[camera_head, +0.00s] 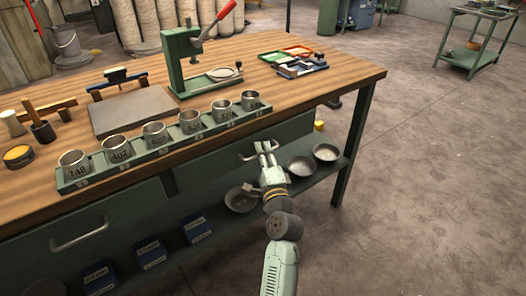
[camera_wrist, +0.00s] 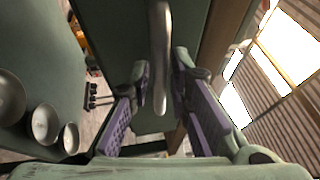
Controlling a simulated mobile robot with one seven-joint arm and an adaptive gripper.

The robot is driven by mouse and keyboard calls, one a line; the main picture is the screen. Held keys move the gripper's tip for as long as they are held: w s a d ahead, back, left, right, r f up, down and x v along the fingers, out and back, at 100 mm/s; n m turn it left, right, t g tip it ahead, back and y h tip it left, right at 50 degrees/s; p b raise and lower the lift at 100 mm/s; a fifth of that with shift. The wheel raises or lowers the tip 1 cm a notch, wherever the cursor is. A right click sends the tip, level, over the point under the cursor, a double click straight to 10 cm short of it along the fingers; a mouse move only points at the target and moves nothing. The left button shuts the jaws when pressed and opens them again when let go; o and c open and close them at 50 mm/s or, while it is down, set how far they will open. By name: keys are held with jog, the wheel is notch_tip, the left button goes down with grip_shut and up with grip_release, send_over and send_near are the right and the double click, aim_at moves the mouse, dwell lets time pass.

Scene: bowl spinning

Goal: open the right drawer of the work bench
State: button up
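The work bench (camera_head: 330,88) has a wooden top and green drawers under its front edge. The right drawer (camera_head: 212,168) has a grey metal handle (camera_head: 247,157), partly covered by my gripper (camera_head: 267,147) in the head view. In the wrist view the handle (camera_wrist: 159,40) runs between the two purple-padded fingers of my gripper (camera_wrist: 161,70). The fingers are apart, with a gap visible on both sides of the handle. The drawer looks closed, or nearly so.
The left drawer has its own handle (camera_head: 79,234). A green rack of metal cups (camera_head: 165,140) stands along the bench's front edge. Metal bowls (camera_head: 326,152) and blue boxes (camera_head: 151,253) sit on the lower shelf. The floor (camera_head: 420,190) to the right is clear.

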jog(key=shift+c, duration=0.2)
grip_shut()
dwell(0.6)
